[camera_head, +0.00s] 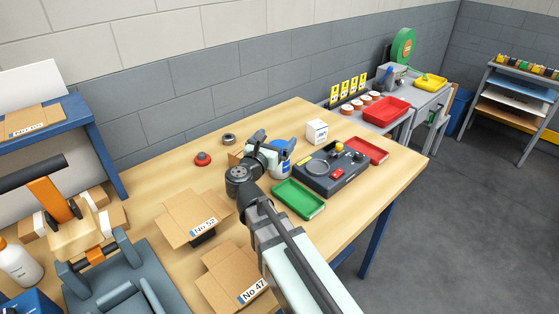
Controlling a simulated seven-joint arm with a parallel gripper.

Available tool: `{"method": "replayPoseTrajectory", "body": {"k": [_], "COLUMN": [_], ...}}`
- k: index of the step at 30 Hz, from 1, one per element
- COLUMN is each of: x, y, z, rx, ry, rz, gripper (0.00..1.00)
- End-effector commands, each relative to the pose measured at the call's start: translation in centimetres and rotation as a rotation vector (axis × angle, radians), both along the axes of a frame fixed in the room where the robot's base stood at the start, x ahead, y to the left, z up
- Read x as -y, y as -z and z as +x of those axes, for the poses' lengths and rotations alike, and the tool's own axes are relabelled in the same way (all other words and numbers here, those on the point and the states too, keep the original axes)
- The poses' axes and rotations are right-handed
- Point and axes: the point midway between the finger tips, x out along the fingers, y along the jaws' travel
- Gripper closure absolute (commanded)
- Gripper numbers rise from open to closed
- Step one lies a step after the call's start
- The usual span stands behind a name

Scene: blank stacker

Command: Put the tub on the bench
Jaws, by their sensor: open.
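The bench (330,120) is a light wooden worktop that fills the middle of the view. A white and blue container (282,168), which looks like the tub, stands upright on it, right beside my gripper (273,145). My gripper is open, with its dark fingers near the top of the container. The wrist hides part of the container, and I cannot tell whether the fingers touch it.
A green tray (298,198), a dark case (333,180) with small parts and a red tray (366,150) lie to the right. A white box (317,131) stands behind. Cardboard boxes (195,216) and a grey fixture (125,285) crowd the left. The right front corner is bare.

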Motion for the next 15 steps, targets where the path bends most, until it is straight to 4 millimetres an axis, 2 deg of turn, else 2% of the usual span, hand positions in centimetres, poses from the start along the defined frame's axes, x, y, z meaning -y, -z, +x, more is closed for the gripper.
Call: {"method": "replayPoseTrajectory", "body": {"k": [7, 15], "x": [0.0, 0.0], "y": [2.9, 3.9], "z": [0.0, 0.0], "rx": [-0.002, 0.001], "ry": [0.000, 0.000], "rz": [-0.001, 0.000], "gripper": [0.00, 0.00]}}
